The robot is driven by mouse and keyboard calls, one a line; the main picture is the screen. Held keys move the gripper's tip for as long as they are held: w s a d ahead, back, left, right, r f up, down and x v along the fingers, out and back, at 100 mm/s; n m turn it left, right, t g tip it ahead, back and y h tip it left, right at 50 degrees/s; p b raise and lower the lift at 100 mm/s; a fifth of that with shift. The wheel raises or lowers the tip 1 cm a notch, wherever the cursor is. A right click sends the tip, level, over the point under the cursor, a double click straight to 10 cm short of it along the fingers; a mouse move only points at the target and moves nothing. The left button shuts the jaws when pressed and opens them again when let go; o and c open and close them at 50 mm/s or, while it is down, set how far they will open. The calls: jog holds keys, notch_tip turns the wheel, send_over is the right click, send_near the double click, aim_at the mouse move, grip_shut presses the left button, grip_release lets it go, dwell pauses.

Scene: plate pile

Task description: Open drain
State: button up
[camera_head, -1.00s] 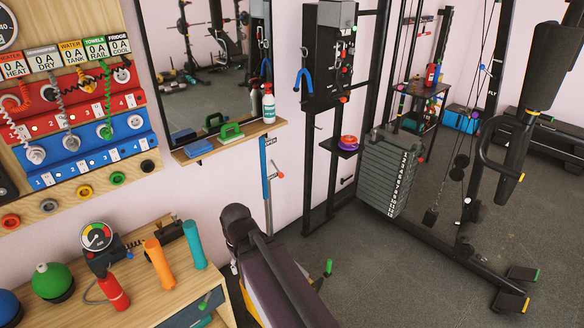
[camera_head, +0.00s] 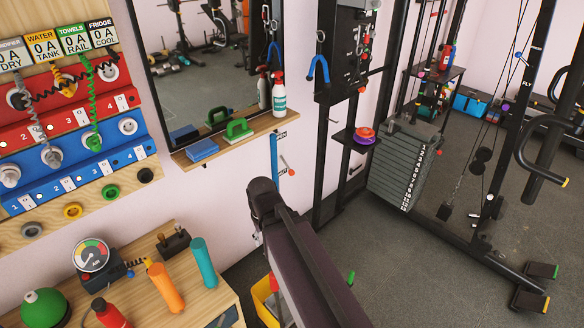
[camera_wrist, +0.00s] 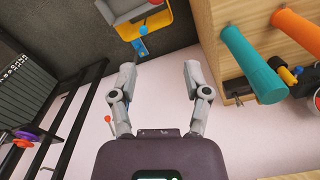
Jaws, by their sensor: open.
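A blue wall plate (camera_head: 274,153) with OPEN at its top and a second label lower down hangs below the wooden shelf. A thin lever with a red-orange tip (camera_head: 291,172) sticks out at its right, pointing down. In the wrist view a red ball tip on a thin rod (camera_wrist: 107,119) shows left of my left finger, apart from it; I cannot tell whether it is the same lever. My gripper (camera_wrist: 158,70) is open and empty, with pale wall beyond it. In the head view my dark arm hides the area below the plate.
The shelf (camera_head: 250,128) holds a spray bottle (camera_head: 279,92), green brush and blue sponge. A wooden cabinet (camera_head: 215,290) with orange and teal handles stands at lower left. A yellow bucket (camera_head: 262,300) sits by my arm. A weight stack (camera_head: 403,165) and black rack stand right.

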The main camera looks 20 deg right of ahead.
jog(key=shift+w, duration=0.2)
dwell(0.3)
jog(key=w+d+f+m+t+y+b, duration=0.35)
jog(key=w+f+m+b, duration=0.25)
jog(key=w+f+b, duration=0.5)
jog(key=w+d+f+m+t+y+b, duration=0.35)
jog(key=w+f+m+b, duration=0.35)
jog(key=w+b, duration=0.8)
jog(key=w+d+f+m+t+h+b, duration=0.1)
jog(key=w+d+f+m+t+b, duration=0.2)
jog(key=w+d+m+b, duration=0.3)
jog(key=w+d+f+m+t+h+b, duration=0.1)
jog(key=w+d+f+m+t+b, duration=0.3)
jog(key=d, duration=0.8)
jog(key=w+d+f+m+t+h+b, duration=0.1)
jog(key=w+d+f+m+t+b, duration=0.2)
jog(key=w+d+m+b, duration=0.5)
jog(key=d+b, duration=0.1)
jog(key=b, duration=0.2)
jog(key=shift+w+d+f+m+t, duration=0.2)
jog(key=shift+d+f+m+t, duration=0.1)
jog(key=shift+d, duration=0.1)
